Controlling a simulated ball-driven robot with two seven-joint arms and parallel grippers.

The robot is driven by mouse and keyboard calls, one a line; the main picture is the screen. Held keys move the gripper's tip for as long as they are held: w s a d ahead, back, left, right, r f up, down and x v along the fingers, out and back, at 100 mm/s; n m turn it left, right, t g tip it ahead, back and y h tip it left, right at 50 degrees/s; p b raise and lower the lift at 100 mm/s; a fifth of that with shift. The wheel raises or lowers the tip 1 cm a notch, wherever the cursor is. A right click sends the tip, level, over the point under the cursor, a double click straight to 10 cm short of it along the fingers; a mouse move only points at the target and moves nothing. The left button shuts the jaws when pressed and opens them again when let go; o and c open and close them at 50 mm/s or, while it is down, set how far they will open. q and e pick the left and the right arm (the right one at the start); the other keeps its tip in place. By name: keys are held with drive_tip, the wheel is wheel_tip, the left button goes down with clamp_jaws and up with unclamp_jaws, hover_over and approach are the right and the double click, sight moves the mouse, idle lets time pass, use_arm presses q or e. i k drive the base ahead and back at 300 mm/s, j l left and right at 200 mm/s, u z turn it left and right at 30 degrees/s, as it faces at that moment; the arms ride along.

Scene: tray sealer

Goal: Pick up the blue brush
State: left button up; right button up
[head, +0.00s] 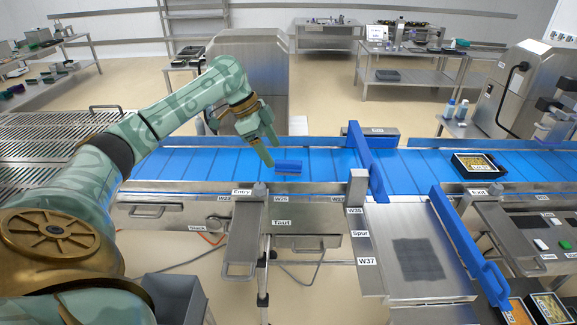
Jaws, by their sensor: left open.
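The blue brush (289,167) lies on the blue conveyor belt (220,165), close to the belt's near edge and left of the raised blue guide. It is almost the same blue as the belt. My left gripper (267,158) reaches in from the left and points down just left of the brush. Its jaws are open, and I see no object between them. The fingertips look close to the brush's left end, but I cannot tell whether they touch it. My right gripper is not in view.
A blue guide bar (366,160) stands across the belt to the right. A black tray (480,166) with yellowish contents sits further right on the belt. A steel side table (417,255) with a second blue bar is at the front right. The belt around the brush is clear.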

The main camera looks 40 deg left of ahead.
sight(292, 167)
drive_tip(key=i+j, duration=0.7)
drive_tip(key=j, duration=0.2)
